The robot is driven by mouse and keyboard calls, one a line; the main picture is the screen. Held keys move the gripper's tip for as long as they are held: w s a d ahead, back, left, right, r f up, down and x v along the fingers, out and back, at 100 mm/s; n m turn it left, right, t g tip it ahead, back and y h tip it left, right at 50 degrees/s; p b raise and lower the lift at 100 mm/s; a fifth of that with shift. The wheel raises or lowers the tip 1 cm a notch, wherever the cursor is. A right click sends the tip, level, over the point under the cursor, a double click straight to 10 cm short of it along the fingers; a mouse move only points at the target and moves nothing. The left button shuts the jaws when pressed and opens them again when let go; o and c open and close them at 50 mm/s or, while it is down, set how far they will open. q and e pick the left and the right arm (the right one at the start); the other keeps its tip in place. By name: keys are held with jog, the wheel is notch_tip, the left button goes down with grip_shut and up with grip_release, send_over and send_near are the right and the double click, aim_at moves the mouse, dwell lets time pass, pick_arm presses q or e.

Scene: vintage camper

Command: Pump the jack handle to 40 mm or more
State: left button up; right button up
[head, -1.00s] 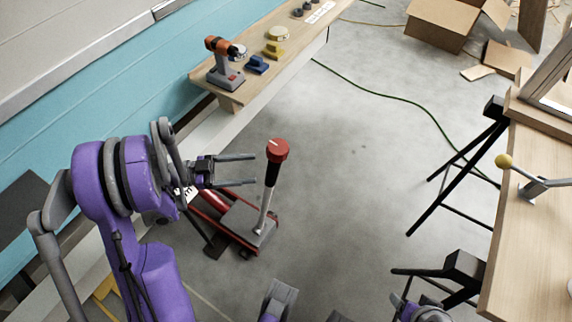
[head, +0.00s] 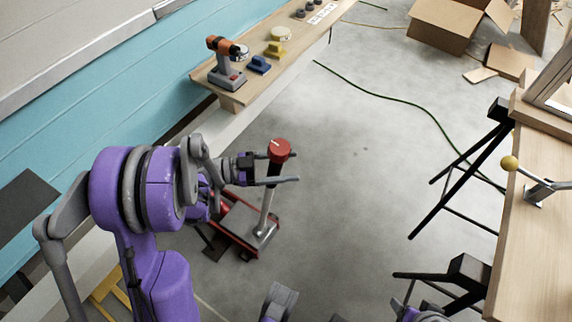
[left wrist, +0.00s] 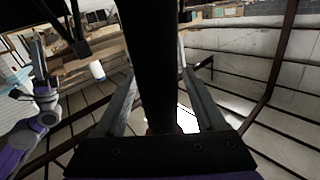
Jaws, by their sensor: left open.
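The jack (head: 240,224) is a low red and grey unit on the floor. Its handle (head: 265,212) rises nearly upright, with a grey shaft, a black grip and a red round top (head: 279,149). My left gripper (head: 283,168) is open at the black grip, just below the red top, with one finger on each side. In the left wrist view, the dark grip (left wrist: 152,65) stands between the two spread fingers, apart from both as far as I can tell. My arm hides part of the jack's left end.
A wooden shelf (head: 228,100) with an orange and grey tool (head: 226,62) runs along the teal wall. A wooden workbench (head: 520,240) on black trestles stands at the right. A green cable (head: 390,98) crosses the floor. The floor right of the jack is clear.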

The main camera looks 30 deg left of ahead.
pick_arm(q)
grip_shut()
dwell(1.3)
